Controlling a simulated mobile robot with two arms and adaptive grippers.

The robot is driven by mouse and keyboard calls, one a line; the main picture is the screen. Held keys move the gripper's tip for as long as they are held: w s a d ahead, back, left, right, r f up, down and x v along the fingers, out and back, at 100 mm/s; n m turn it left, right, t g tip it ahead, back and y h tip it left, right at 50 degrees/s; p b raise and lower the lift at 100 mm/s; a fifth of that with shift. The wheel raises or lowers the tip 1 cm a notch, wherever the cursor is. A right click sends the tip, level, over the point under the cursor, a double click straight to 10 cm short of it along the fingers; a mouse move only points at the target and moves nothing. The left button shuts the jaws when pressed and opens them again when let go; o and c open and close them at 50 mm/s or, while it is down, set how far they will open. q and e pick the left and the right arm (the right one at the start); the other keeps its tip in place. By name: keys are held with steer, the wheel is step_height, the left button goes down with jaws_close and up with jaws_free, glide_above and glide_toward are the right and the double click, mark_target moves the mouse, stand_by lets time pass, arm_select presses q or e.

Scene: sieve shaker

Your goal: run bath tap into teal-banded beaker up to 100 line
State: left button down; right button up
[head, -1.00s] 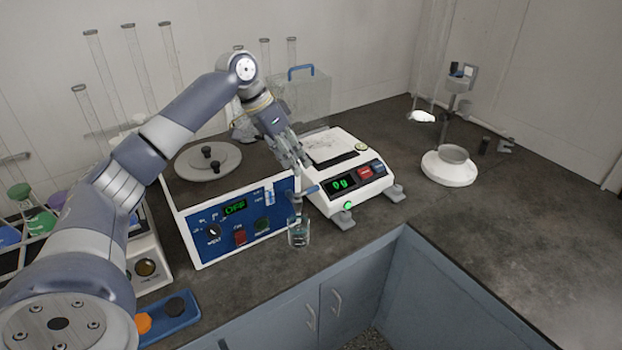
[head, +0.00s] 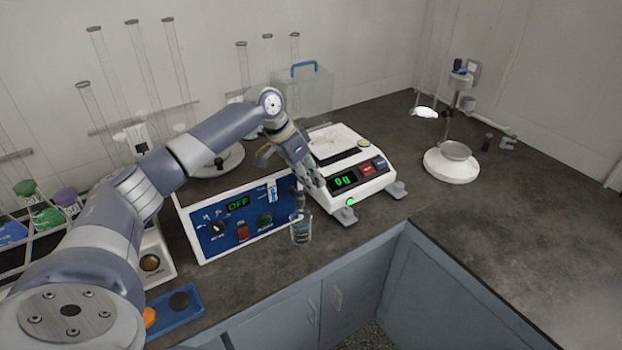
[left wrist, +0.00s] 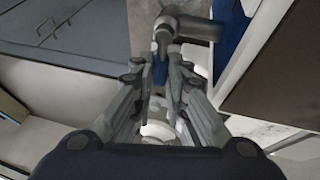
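The bath (head: 215,240) has a blue front panel with a green OFF display. Its grey tap (head: 298,196) sticks out at the panel's right end and also shows at the top of the left wrist view (left wrist: 163,38). A small clear glass beaker (head: 300,230) stands upright on the bench under the tap. Its band, line and water level are too small to read. My left gripper (head: 314,180) is just right of the tap, pointing down. My right gripper is not in view.
A white balance (head: 350,185) showing a green zero reading stands close right of the gripper. A blue tray (head: 180,312) with stoppers is at the front left, by a flask rack (head: 45,235). The bench edge runs just in front of the beaker. The right bench is largely clear.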

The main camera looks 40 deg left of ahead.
arm_select(q)
steer(key=shift+d+r+m+p, duration=0.25)
steer(key=shift+m+p, duration=0.35)
steer(key=shift+p, duration=0.55)
steer(key=shift+s+d+f+m+g+p, duration=0.1)
steer(key=shift+f+m+g+p, duration=0.1)
steer(key=shift+m+g+p, duration=0.35)
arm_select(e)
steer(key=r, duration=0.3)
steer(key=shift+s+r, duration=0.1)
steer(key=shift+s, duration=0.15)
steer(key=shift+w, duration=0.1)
arm_select(q)
steer(key=c, duration=1.6)
jaws_free()
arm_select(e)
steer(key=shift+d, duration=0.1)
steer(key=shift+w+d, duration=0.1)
arm_select(q)
steer(key=shift+h, duration=0.3)
steer(key=v, duration=1.2)
steer(key=shift+s, duration=0.2)
